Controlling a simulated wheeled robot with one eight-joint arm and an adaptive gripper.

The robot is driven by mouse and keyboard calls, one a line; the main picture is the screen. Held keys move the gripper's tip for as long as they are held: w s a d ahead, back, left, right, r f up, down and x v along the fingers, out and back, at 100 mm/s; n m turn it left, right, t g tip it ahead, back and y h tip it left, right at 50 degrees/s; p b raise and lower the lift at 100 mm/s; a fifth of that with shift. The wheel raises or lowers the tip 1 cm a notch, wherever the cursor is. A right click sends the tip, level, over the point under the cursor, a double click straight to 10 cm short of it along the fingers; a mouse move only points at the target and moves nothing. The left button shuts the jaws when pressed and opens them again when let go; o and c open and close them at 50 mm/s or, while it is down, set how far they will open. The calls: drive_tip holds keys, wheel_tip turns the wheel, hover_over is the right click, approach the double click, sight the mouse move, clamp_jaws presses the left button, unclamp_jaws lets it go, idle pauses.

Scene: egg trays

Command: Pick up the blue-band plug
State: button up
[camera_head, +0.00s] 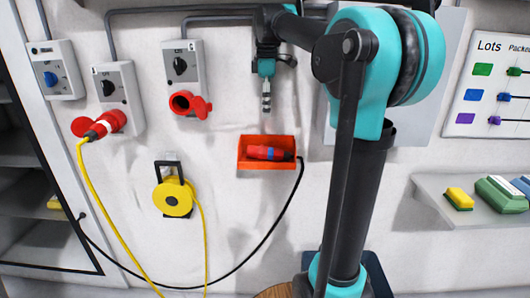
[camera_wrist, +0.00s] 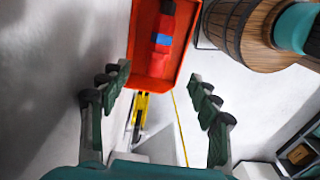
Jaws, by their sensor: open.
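The blue-band plug (camera_head: 264,153) is red with a blue band and lies on its side in an orange open box (camera_head: 266,167) on the wall. A black cable leaves the box's right side. In the wrist view the plug (camera_wrist: 166,22) shows in the orange box (camera_wrist: 150,83) at the top middle, its blue band facing me. My gripper (camera_head: 266,108) hangs above the box, pointing down, apart from the plug. In the wrist view my gripper (camera_wrist: 160,80) has its two green fingers wide apart with nothing between them.
Grey switch boxes (camera_head: 56,70) line the wall at left; one has a red socket (camera_head: 188,104). Another red plug (camera_head: 104,124) with a yellow cable sits in a socket. A yellow reel (camera_head: 173,196) hangs below. A wooden barrel (camera_wrist: 245,35) stands right in the wrist view.

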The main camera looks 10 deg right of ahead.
sight(266, 148)
wheel_tip(266, 148, down, 17)
drive_tip(key=shift+r, duration=0.1)
idle(0.6)
drive_tip(key=shift+c, duration=0.6)
drive_tip(key=c, duration=1.3)
drive_tip(key=shift+r, duration=0.1)
